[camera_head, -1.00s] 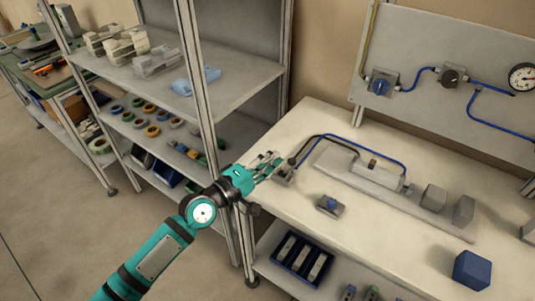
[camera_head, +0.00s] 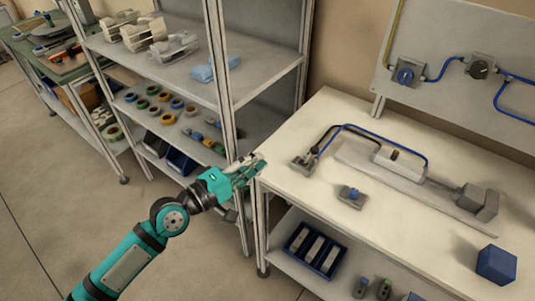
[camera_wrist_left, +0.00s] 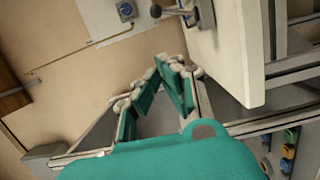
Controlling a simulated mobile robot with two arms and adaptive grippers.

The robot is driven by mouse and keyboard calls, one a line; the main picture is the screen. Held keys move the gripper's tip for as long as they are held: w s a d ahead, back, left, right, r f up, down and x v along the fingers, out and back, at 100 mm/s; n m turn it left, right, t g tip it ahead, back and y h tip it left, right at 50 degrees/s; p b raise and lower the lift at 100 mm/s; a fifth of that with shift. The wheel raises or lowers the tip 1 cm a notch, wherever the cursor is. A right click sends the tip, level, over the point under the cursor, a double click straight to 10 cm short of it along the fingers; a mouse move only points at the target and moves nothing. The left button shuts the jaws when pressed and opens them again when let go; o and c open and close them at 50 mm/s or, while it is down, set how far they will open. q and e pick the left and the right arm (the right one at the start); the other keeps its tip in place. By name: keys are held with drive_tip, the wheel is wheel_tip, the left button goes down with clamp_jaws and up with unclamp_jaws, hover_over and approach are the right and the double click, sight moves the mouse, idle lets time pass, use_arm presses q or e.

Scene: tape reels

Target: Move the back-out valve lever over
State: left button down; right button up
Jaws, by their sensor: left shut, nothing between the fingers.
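The lever valve (camera_head: 302,162), a small grey block on the left end of the bench, has hoses joined to it. In the left wrist view its lever (camera_wrist_left: 168,12) is a short metal rod with a dark ball knob, at the top edge. My left gripper (camera_head: 256,163) is shut and empty by the bench's left edge, left of the valve and apart from it. Its fingertips (camera_wrist_left: 172,62) meet in the left wrist view, below the lever. On the bench, a cylinder (camera_head: 385,162) has its rod end and grey block against another block (camera_head: 487,204). My right gripper is out of view.
A small block with a blue knob (camera_head: 352,195) and a blue cube (camera_head: 497,264) stand on the bench (camera_head: 395,231). A wall panel (camera_head: 450,35) with knobs rises behind. The shelf rack (camera_head: 262,82) stands close left of the bench; open floor lies left.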

use_arm(q)
drive_tip(key=shift+v, duration=1.3)
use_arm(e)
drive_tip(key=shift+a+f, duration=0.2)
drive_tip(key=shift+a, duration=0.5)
